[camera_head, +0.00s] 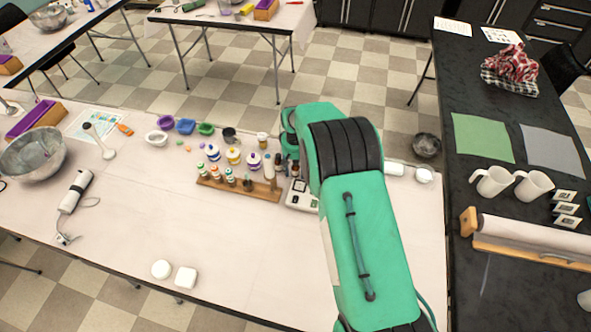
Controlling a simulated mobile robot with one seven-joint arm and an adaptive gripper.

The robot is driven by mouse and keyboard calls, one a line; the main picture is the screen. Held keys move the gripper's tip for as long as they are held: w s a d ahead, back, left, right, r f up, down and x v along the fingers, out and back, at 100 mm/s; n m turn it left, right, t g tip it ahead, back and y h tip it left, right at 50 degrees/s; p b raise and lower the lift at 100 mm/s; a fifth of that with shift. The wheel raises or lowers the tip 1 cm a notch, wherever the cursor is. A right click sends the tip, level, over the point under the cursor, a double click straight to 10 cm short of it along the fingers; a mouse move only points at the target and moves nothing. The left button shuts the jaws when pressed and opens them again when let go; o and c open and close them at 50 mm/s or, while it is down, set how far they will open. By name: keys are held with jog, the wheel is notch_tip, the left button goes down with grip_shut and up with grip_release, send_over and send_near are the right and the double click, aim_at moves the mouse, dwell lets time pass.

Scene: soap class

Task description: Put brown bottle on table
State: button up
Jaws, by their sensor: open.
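I cannot tell which one the task names. My green arm reaches over the table from the lower right. My gripper (284,166) is small and dark at its far end, just past the rack's right end. It is open, pointing down, and partly hidden by the arm. Whether a bottle stands between its fingers is too small to tell.
A white scale (302,196) lies beside the rack, partly under my arm. A metal bowl (34,154) is at left, white soaps (185,277) in front. The table's front middle is mostly clear.

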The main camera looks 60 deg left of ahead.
jog(key=shift+r, duration=0.1)
notch_tip(320, 180, up, 12)
jog(key=shift+r+p, duration=0.1)
jog(key=shift+p, duration=0.8)
dwell(0.7)
